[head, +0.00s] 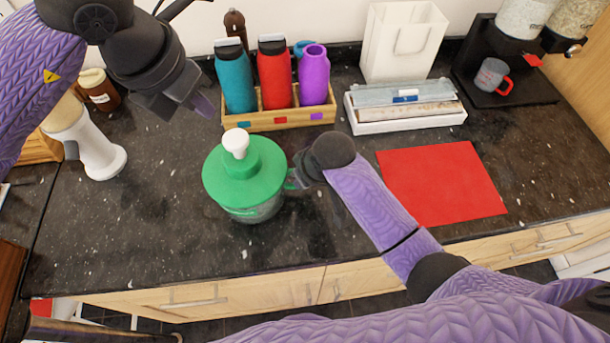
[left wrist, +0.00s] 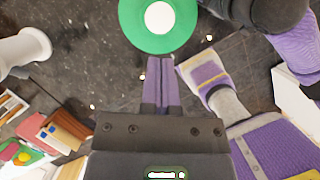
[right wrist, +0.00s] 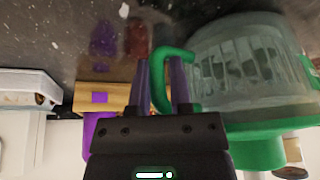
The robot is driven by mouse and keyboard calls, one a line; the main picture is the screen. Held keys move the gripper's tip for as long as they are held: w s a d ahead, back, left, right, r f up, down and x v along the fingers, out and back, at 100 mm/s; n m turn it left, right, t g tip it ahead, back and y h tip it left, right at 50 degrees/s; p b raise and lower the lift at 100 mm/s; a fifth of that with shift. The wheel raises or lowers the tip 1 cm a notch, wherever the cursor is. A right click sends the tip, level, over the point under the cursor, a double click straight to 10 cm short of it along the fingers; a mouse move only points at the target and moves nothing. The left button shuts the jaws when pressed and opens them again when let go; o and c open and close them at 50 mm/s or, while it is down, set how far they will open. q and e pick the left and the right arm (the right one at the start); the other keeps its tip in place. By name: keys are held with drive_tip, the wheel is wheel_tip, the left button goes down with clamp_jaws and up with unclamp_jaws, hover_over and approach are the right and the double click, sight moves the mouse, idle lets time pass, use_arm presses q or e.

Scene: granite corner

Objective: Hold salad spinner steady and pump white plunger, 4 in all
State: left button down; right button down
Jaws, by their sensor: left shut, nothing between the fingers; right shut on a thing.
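The salad spinner has a green lid (head: 225,185) with a white plunger (head: 236,143) standing up in its middle. It stands on the dark counter. The white plunger also shows from above in the left wrist view (left wrist: 159,17). My right gripper (head: 290,177) is at the spinner's right side, shut on its green handle (right wrist: 163,80); the clear bowl (right wrist: 245,70) shows beside the fingers in the right wrist view. My left gripper (head: 203,103) is shut and empty, raised behind and to the left of the plunger, apart from it.
A wooden holder (head: 262,124) with three bottles stands behind the spinner. A white jar-like appliance (head: 95,150) is at the left. A red mat (head: 440,183) lies at the right, and a white tray (head: 405,120) stands behind it. Bare counter lies left of the spinner.

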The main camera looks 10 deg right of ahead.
sight(232, 141)
idle(0.8)
use_arm(q)
drive_tip(key=n+t+h, duration=0.1)
drive_tip(key=n, duration=0.1)
drive_tip(key=w+d+r+n+t+h, duration=0.1)
drive_tip(key=n+h, duration=0.1)
drive_tip(key=w+d+r+n+h, duration=0.1)
drive_tip(key=n, duration=0.2)
drive_tip(key=shift+w+t+h, duration=0.2)
drive_tip(key=shift+t+h, duration=0.1)
drive_tip(key=shift+t, duration=0.1)
drive_tip(key=shift+f, duration=0.1)
drive_tip(key=shift+f, duration=4.4)
drive_tip(key=shift+f, duration=0.35)
